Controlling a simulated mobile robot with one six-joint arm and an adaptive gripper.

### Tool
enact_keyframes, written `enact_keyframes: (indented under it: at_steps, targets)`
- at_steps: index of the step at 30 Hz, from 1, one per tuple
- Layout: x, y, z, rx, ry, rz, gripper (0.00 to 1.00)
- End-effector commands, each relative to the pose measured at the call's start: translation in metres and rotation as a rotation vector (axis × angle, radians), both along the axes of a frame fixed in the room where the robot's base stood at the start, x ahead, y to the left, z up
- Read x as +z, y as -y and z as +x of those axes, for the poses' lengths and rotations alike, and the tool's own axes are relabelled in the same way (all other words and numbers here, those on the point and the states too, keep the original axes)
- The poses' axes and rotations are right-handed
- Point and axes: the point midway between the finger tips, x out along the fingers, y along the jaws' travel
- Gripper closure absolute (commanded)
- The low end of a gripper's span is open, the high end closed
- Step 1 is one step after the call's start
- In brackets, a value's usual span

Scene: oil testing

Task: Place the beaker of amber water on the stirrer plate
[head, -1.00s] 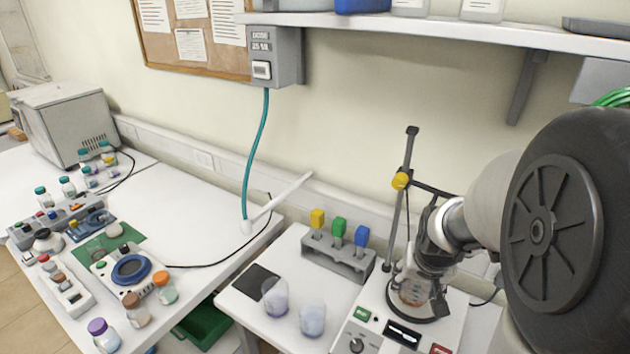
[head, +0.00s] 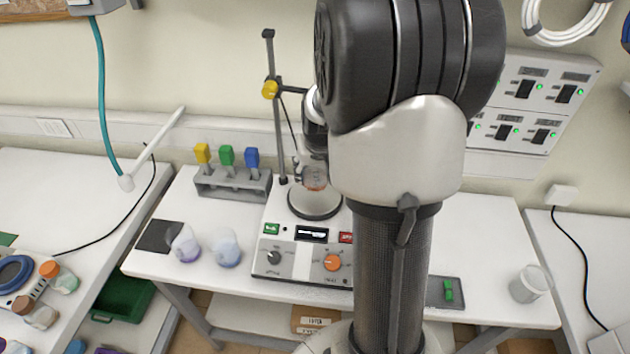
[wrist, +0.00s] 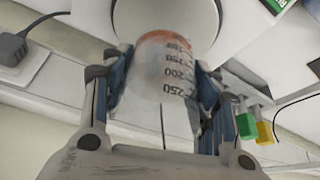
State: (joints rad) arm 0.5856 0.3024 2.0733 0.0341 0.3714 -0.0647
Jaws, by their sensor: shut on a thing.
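The beaker of amber water (head: 315,179) is clear, with an amber band low down. In the wrist view the beaker (wrist: 168,72) shows black volume marks and stands between the two fingers. My gripper (wrist: 163,78) is shut on its sides. In the head view my gripper (head: 303,172) is partly hidden behind my arm. The beaker is over the round stirrer plate (head: 314,206), within its outline. I cannot tell whether its base touches the plate. The plate also shows beyond the beaker in the wrist view (wrist: 200,18).
A stand rod with a yellow clamp (head: 270,89) rises behind the plate. A rack (head: 232,184) with yellow, green and blue pieces stands to the left. Two beakers (head: 185,246) (head: 227,250) sit front left. An empty-looking beaker (head: 528,285) is at the right edge.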

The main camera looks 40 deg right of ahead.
Motion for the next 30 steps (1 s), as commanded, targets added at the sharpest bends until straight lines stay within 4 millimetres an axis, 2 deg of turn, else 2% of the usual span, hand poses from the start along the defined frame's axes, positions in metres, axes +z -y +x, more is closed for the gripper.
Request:
enact_keyframes:
  at_steps: [3, 6, 14, 19, 20, 28, 30]
  targets:
    - [-0.025, 0.000, -0.001, 0.000, -0.003, 0.002, 0.77]
    - [-0.038, 0.002, 0.001, -0.001, -0.001, 0.001, 0.77]
    - [-0.036, 0.003, 0.003, -0.001, 0.001, 0.000, 0.77]
    - [-0.042, 0.003, 0.003, 0.000, 0.000, 0.000, 0.77]
    - [-0.042, 0.003, 0.002, 0.000, -0.001, 0.001, 0.43]
    - [-0.041, 0.003, 0.002, 0.000, -0.002, 0.001, 0.25]
    - [-0.041, 0.003, 0.002, 0.000, -0.002, 0.001, 0.25]
